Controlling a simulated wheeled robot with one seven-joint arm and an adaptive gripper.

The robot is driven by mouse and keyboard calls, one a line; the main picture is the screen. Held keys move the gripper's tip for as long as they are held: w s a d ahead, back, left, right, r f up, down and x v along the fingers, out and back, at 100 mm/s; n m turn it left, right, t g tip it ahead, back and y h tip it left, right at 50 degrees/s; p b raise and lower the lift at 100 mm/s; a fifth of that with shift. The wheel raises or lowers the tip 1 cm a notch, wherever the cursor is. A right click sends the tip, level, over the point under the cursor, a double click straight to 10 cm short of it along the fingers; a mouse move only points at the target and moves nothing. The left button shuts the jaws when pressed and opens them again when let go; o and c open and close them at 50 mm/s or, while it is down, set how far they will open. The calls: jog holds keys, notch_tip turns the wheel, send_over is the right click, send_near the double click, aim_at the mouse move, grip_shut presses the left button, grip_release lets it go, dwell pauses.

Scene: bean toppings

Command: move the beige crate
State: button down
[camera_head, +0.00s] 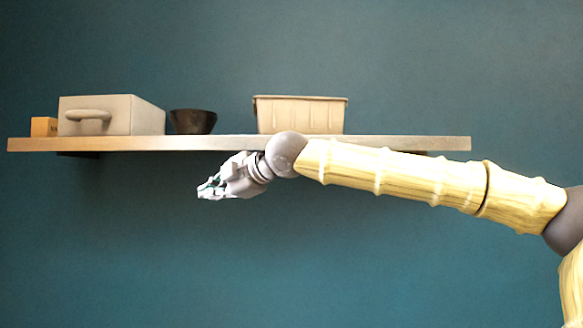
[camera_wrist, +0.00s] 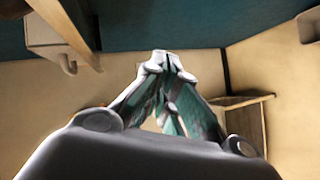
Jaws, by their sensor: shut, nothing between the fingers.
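The beige crate (camera_head: 300,115) stands on the right half of the wall shelf in the head view. It is upright, with a wider rim at the top and ribbed sides. My gripper (camera_head: 203,190) is below the shelf's front edge, to the left of the crate and apart from it. In the wrist view its fingertips (camera_wrist: 165,64) meet, and nothing is between them. I cannot make out the crate for certain in the wrist view.
The wooden shelf (camera_head: 400,143) also bears a grey box with a handle (camera_head: 140,115), a dark bowl (camera_head: 193,121) and a small orange block (camera_head: 44,127) at the left. Shelf space right of the crate is clear. My arm passes before the shelf's right part.

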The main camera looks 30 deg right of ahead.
jog(key=s+d+r+m+t+h+b, duration=0.1)
jog(key=s+d+r+t+h, duration=0.15)
jog(key=s+d+r, duration=0.55)
jog(key=s+d+r+t+h+b, duration=0.1)
jog(key=s+d+r+t+h, duration=0.2)
jog(key=d+r, duration=0.85)
jog(key=y+p, duration=0.1)
jog(key=p, duration=0.3)
send_near(281, 115)
jog(key=w+a, duration=0.3)
jog(key=shift+w+d+r+y+p, duration=0.15)
jog(key=shift+w+d+p, duration=0.25)
jog(key=shift+d, duration=0.2)
jog(key=shift+w+d+r+y+p, duration=0.1)
jog(key=shift+w+d+p, duration=0.25)
jog(key=shift+w+d, duration=0.15)
jog(key=shift+w+d+f, duration=0.1)
jog(key=shift+w+d, duration=0.2)
